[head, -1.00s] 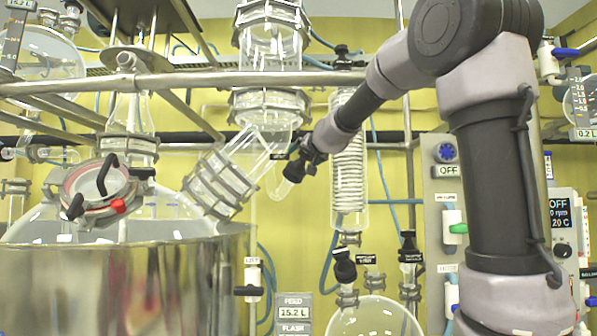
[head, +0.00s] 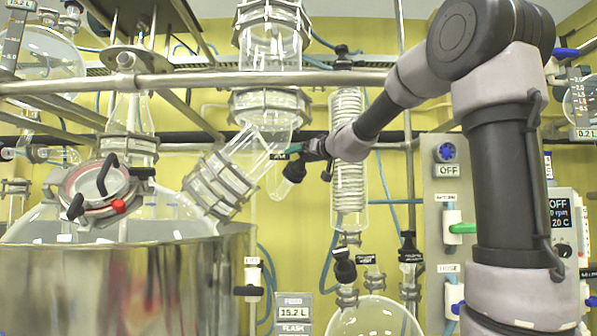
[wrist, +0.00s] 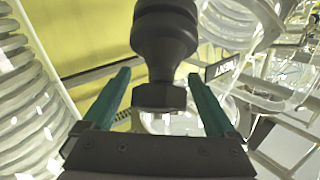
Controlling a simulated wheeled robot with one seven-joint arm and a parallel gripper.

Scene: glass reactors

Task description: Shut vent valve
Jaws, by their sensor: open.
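A black knob-like valve (head: 293,170) sits at the end of a short glass side tube near the middle of the head view. In the wrist view a large black stem and knob (wrist: 163,50) stands between the fingertips. I cannot read whether its label (wrist: 222,68) says vent, nor whether the valve is open or shut. My gripper (head: 292,154) is beside the knob in the head view. Its two teal fingers are apart, one on each side of the knob in the wrist view, with visible gaps. Contact is not clear.
A coiled glass condenser (head: 348,195) stands close to my gripper. Left is a large steel vessel (head: 130,285) with a clamped glass port (head: 97,190). Other black-capped valves (head: 344,268) stand below, above a round flask (head: 373,318). A horizontal steel rail (head: 200,82) crosses above.

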